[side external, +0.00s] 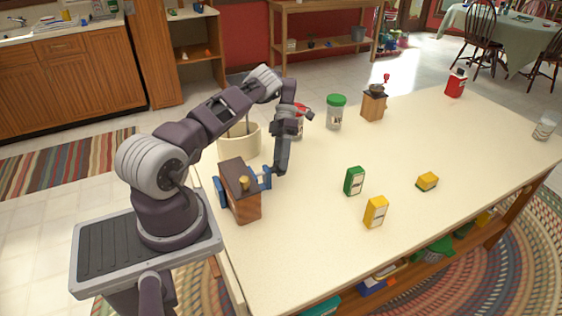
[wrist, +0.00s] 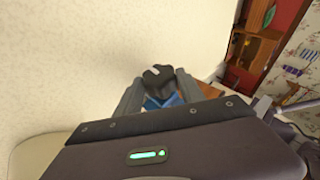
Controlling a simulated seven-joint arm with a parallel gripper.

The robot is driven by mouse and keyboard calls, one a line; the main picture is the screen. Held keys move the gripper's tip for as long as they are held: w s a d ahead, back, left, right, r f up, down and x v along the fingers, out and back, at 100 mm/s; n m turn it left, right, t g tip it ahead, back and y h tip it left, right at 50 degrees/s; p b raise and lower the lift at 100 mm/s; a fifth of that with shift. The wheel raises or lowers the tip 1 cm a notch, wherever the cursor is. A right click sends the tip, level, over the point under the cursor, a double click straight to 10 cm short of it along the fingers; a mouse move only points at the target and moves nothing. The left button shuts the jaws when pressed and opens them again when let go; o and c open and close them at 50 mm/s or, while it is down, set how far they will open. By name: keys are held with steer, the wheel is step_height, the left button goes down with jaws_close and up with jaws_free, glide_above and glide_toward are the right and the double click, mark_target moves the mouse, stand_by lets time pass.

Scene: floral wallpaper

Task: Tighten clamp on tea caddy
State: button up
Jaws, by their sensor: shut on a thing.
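The tea caddy (side external: 242,197) is a dark wooden box with a brass knob on top, standing near the table's left edge in the side view. A blue clamp (side external: 221,190) spans it, with blue parts showing on both sides. My gripper (side external: 279,171) points down at the clamp's right end, just beside the caddy. In the wrist view my gripper (wrist: 159,90) has its two grey fingers around a black knob-like part (wrist: 158,76), with a blue part (wrist: 166,101) of the clamp below. The gripper's body hides much of the clamp and caddy there.
A cream crock (side external: 231,145) stands behind the caddy, close to my arm. A green-lidded jar (side external: 336,114) and a coffee grinder (side external: 374,104) stand further back.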

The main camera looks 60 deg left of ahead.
steer(key=shift+h, duration=0.4)
stand_by(0.4)
steer(key=o, duration=1.4)
step_height(320, 180, up, 10)
steer(key=shift+f, duration=0.1)
